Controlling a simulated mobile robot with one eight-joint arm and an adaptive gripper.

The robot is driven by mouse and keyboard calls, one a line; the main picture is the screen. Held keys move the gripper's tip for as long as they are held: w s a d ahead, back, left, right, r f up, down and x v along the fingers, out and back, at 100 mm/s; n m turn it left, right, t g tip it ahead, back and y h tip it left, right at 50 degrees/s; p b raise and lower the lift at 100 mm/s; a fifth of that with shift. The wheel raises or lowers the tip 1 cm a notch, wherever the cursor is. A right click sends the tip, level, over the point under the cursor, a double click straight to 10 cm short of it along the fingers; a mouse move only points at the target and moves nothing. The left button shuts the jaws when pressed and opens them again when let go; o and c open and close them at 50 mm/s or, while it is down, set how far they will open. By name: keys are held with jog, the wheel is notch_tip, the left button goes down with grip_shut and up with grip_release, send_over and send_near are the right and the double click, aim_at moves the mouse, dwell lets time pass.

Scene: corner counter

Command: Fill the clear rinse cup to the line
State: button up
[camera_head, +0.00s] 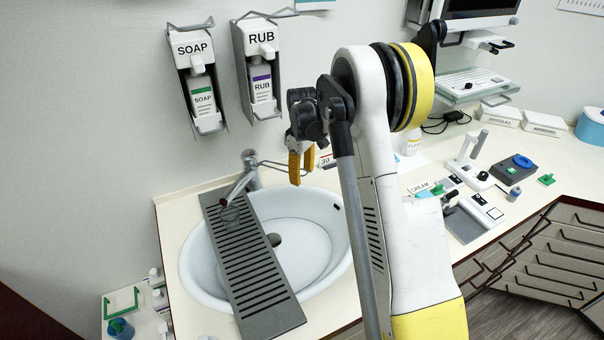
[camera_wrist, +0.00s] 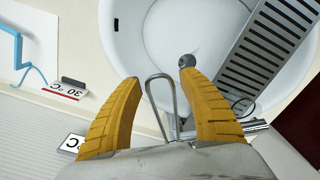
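The clear rinse cup (camera_head: 230,213) seems to stand on the grey slotted rack (camera_head: 262,268) across the sink, under the tap spout (camera_head: 238,188). It is faint and small; its line and any water in it cannot be made out. A thin wire lever loop (camera_head: 272,164) reaches from the tap towards my gripper (camera_head: 300,176). My gripper is open, above the back rim of the sink, right of the tap. In the wrist view the lever loop (camera_wrist: 161,100) shows between the two yellow fingers (camera_wrist: 158,78), with no clear contact. No water stream is visible.
The white basin (camera_head: 312,215) has a dark drain (camera_head: 274,240). A 30 °C sign (camera_wrist: 64,90) stands beside the sink. SOAP (camera_head: 202,95) and RUB (camera_head: 261,85) dispensers hang on the wall behind. Several devices crowd the right counter; my arm hides part of it.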

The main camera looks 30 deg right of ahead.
grip_shut()
jog(key=shift+w+a+r+g, duration=0.15)
jog(key=shift+r+g, duration=0.15)
jog(key=shift+r, duration=0.25)
jog(key=shift+o, duration=0.2)
grip_release()
notch_tip(320, 180, up, 12)
jog(key=shift+w, duration=0.25)
jog(key=shift+a, duration=0.1)
